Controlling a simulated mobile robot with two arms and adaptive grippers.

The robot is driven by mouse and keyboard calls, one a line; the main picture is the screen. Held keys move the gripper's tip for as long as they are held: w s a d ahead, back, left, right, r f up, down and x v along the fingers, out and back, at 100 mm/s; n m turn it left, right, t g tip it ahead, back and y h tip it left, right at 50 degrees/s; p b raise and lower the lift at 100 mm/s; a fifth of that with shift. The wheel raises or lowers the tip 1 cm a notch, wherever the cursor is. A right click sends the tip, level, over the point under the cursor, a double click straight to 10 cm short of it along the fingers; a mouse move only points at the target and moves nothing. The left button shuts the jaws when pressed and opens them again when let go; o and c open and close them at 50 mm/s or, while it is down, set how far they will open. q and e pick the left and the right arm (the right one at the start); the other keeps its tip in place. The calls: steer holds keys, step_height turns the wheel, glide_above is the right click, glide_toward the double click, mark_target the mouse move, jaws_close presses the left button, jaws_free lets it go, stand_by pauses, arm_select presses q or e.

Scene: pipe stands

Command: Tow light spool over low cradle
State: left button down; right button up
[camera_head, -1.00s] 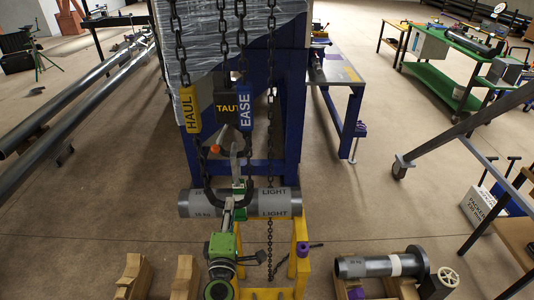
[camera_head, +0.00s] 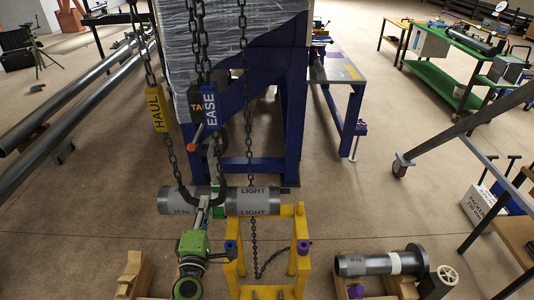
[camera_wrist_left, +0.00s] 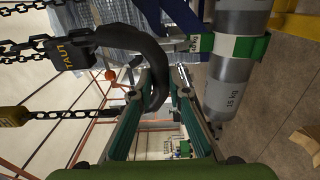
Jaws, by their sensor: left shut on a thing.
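My right gripper is not in view.
A yellow frame (camera_head: 303,262) stands below and right of the spool. A flanged spool (camera_head: 380,264) rests on a wooden stand at lower right.

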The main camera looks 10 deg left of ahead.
mark_target(194, 205)
arm_select(q)
steer(key=shift+s+a+f, duration=0.15)
steer(key=shift+a, duration=0.75)
steer(key=shift+s+a+f, duration=0.1)
steer(key=shift+s+a, duration=0.05)
steer(key=shift+a, duration=0.75)
steer(key=shift+s+a, duration=0.1)
steer(key=shift+a, duration=0.3)
steer(key=shift+a+f, duration=0.1)
